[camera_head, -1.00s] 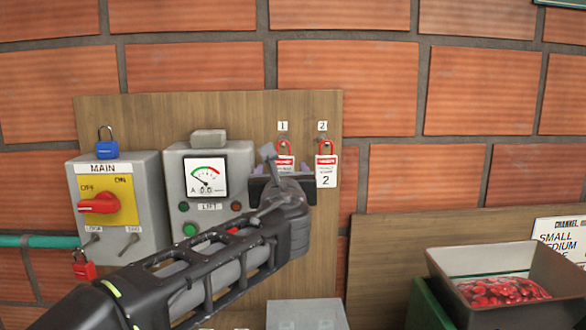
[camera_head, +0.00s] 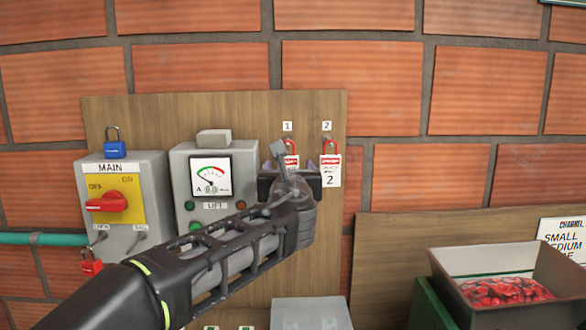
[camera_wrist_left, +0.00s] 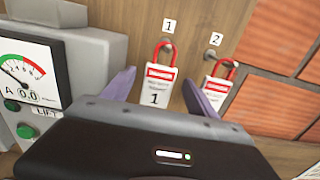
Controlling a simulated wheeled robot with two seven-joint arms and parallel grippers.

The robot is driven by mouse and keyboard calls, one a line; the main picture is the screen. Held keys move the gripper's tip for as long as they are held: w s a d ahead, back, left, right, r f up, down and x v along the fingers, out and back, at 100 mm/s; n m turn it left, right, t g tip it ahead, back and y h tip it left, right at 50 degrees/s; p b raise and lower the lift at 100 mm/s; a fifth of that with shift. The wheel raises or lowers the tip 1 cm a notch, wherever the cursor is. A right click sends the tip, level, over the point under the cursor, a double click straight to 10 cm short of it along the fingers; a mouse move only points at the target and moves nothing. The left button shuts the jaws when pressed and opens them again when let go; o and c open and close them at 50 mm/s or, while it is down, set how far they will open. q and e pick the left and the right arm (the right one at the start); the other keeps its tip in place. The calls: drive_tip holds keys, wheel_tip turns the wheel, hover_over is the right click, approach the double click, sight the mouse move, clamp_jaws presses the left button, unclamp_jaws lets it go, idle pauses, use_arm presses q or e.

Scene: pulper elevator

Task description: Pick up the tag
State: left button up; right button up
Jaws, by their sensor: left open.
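Two white tags with red headers and red shackles hang on pegs on the wooden board, under labels 1 and 2. Tag 1 (camera_wrist_left: 156,88) hangs between the two open purple fingers of my left gripper (camera_wrist_left: 160,88) in the left wrist view; I cannot tell whether they touch it. In the head view, tag 1 (camera_head: 291,161) is mostly hidden behind my left gripper (camera_head: 288,178). Tag 2 (camera_head: 330,171) hangs just right of the gripper, and it shows beyond the right finger in the wrist view (camera_wrist_left: 215,90). My right gripper is not in view.
Left of the tags are the lift meter box (camera_head: 205,160) and the MAIN switch box (camera_head: 152,180), with a blue padlock (camera_head: 115,149) on top and a red one (camera_head: 91,266) below. A bin of red berries (camera_head: 505,290) stands at lower right.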

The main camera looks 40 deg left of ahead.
sight(289, 166)
use_arm(q)
drive_tip(key=p+x, duration=0.2)
drive_tip(key=x, duration=0.2)
drive_tip(key=shift+w+a, duration=0.4)
drive_tip(key=shift+w, duration=0.1)
drive_tip(key=shift+c, duration=0.2)
drive_tip(key=c, duration=1.4)
